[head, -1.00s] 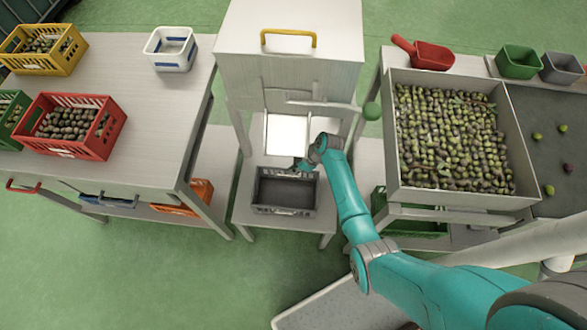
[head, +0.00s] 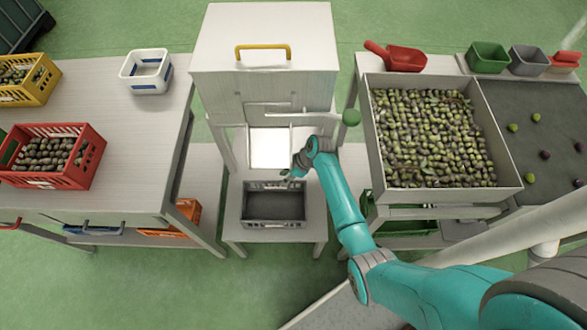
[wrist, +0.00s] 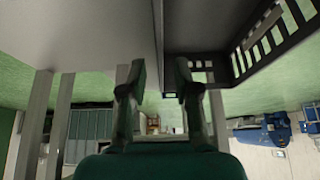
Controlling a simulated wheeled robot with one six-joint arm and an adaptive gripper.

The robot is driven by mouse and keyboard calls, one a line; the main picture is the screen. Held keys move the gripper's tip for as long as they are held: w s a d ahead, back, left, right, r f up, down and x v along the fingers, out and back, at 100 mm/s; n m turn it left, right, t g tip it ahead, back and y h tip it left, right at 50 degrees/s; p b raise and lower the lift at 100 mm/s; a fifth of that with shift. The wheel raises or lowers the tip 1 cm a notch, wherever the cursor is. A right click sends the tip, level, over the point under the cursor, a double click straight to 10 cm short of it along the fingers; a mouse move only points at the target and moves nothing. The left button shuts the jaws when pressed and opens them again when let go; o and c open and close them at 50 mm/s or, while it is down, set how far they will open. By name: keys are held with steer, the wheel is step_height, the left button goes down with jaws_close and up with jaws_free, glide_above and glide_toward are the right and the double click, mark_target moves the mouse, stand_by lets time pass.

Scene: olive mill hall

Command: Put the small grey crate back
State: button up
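The small grey crate (head: 273,222) stands upright and looks empty on a low light stand, in front of the tall white cabinet. Its slotted dark wall (wrist: 275,35) fills the upper right of the wrist view. My gripper (head: 291,178) is at the crate's back right rim in the head view, where the wrist partly hides it. In the wrist view my gripper (wrist: 159,85) shows its two fingers apart with a gap between them. A crate edge shows near that gap; I cannot tell if the fingers touch it or straddle it.
The white cabinet (head: 262,85) with a yellow handle stands behind. A left table (head: 120,185) holds a red crate (head: 55,178), a yellow crate and a white bin (head: 147,84). On the right are an olive tray (head: 505,190), a red scoop and small bins. Green floor is open in front.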

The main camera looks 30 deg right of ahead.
steer(key=v, duration=0.8)
steer(key=s+a+f+m+t+h, duration=0.15)
steer(key=s+a+m, duration=0.25)
steer(key=s, duration=0.6)
steer(key=s+a+f+m+t+h, duration=0.1)
steer(key=s+a+m+t+h, duration=0.25)
steer(key=s, duration=0.65)
steer(key=s+r+m+t, duration=0.1)
steer(key=s+r+t, duration=0.1)
steer(key=s+r, duration=0.3)
steer(key=s+a+r+m+t, duration=0.1)
steer(key=s+r, duration=0.5)
steer(key=r, duration=0.8)
steer(key=s+a+r+m+t, duration=0.1)
steer(key=s+r+m+t, duration=0.1)
steer(key=s+r, duration=0.4)
step_height(320, 180, up, 3)
steer(key=shift+s+a+r+t, duration=0.2)
steer(key=shift+s+a+t, duration=0.05)
steer(key=shift+t, duration=0.65)
